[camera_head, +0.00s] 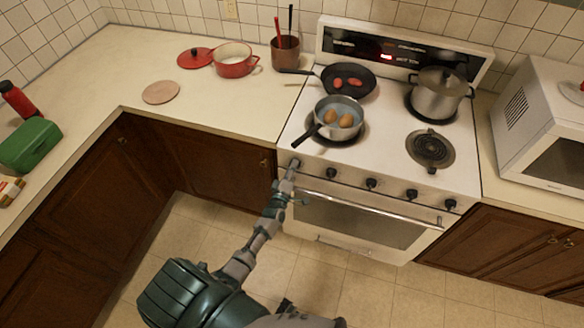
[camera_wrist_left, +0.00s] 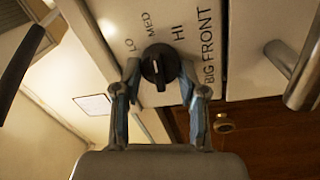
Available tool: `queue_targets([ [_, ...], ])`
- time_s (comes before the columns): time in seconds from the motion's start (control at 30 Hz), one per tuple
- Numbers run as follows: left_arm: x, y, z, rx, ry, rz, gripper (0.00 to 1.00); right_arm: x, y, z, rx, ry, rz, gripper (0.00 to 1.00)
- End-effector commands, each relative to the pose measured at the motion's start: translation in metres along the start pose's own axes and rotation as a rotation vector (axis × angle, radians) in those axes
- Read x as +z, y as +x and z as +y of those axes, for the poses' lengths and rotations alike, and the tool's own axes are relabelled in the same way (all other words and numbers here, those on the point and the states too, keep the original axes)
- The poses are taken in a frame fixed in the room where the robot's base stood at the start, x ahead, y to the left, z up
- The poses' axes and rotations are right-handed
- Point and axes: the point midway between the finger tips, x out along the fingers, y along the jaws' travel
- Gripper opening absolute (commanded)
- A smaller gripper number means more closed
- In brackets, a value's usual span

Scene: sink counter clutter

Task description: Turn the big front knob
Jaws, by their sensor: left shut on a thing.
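The big front knob (camera_wrist_left: 160,66) is a round black dial on the white stove front, with LO, MED, HI and BIG FRONT printed around it in the left wrist view. My left gripper (camera_wrist_left: 160,88) is shut on it, with one finger on each side. In the head view my left gripper (camera_head: 292,168) is at the far left end of the stove's knob row and hides most of this knob. The white stove (camera_head: 388,178) stands between two counters. My right gripper does not show in either view.
Several other black knobs line the stove front, one nearby (camera_head: 332,172). The oven handle (camera_head: 370,209) runs just below. A pan with eggs (camera_head: 338,118) sits above the gripper, its handle pointing toward the front left. A pot (camera_head: 440,95) stands at the back right.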

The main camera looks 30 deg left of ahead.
Motion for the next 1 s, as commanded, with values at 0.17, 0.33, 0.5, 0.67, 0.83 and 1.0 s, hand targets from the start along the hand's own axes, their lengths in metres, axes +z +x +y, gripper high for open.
queue_targets([
  [0.17, 0.004, -0.003, -0.004, -0.011, 0.166, -0.024, 0.07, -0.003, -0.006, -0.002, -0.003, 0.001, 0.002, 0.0],
  [0.33, 0.004, -0.003, -0.005, -0.009, 0.32, -0.037, 0.07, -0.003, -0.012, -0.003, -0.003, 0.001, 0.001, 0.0],
  [0.5, 0.004, -0.004, -0.005, -0.007, 0.453, -0.049, 0.07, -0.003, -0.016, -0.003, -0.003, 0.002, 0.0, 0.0],
  [0.67, 0.004, -0.004, -0.005, -0.006, 0.55, -0.058, 0.07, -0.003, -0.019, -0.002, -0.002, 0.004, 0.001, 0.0],
  [0.83, 0.004, -0.004, -0.006, -0.005, 0.621, -0.064, 0.07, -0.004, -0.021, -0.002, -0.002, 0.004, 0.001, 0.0],
  [1.0, 0.004, -0.004, -0.006, -0.004, 0.657, -0.068, 0.07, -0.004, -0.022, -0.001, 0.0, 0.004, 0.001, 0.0],
])
